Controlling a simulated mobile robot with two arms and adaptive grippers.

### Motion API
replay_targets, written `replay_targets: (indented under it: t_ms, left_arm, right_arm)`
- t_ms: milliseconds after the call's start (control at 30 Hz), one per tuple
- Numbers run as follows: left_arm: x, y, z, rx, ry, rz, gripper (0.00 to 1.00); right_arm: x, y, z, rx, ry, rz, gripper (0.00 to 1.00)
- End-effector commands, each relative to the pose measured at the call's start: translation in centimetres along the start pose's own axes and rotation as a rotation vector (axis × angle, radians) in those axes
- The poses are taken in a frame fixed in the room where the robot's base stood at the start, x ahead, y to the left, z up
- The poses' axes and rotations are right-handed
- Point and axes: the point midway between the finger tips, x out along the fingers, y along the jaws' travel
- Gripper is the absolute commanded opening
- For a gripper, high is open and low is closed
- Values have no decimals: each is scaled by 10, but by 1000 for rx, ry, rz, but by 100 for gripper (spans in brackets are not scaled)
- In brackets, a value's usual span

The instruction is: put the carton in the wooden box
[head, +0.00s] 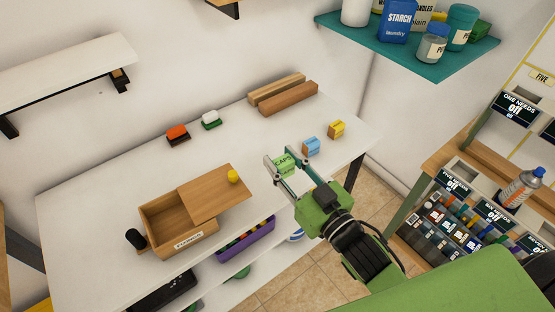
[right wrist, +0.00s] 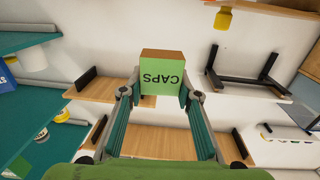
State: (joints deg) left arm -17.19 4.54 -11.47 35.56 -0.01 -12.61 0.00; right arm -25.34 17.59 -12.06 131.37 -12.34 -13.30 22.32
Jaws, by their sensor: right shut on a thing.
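My right gripper (head: 283,157) is shut on a small green carton marked CAPS (head: 285,167), held at or just above the white table's right part. In the right wrist view the carton (right wrist: 161,80) sits between the two fingertips, its brown side showing. The wooden box (head: 180,238) stands on the table at the left front, with a label on its front. Its wooden lid (head: 212,192), with a yellow knob (head: 233,176), is slid partly aside to the right. The box's left part is open. My left gripper is not in view.
A blue carton (head: 311,147) and a yellow carton (head: 337,129) stand to the right of the held one. The middle of the white table (head: 110,190) is clear.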

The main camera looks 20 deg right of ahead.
Motion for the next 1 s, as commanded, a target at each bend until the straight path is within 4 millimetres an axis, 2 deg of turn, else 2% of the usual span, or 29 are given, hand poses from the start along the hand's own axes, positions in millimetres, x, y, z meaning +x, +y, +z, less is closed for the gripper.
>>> replay_targets:
  t_ms: [267,400,833,900,1000]
  left_arm:
    - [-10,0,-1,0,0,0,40]
    - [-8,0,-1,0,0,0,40]
    - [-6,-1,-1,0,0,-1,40]
    - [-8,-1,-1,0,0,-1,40]
    - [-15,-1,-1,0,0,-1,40]
  right_arm:
    - [63,33,28,-4,1,2,10]
    - [82,43,56,-1,-2,2,10]
    - [110,56,96,0,-2,2,10]
    - [108,55,108,3,-3,2,10]
    - [108,55,112,1,-1,1,10]
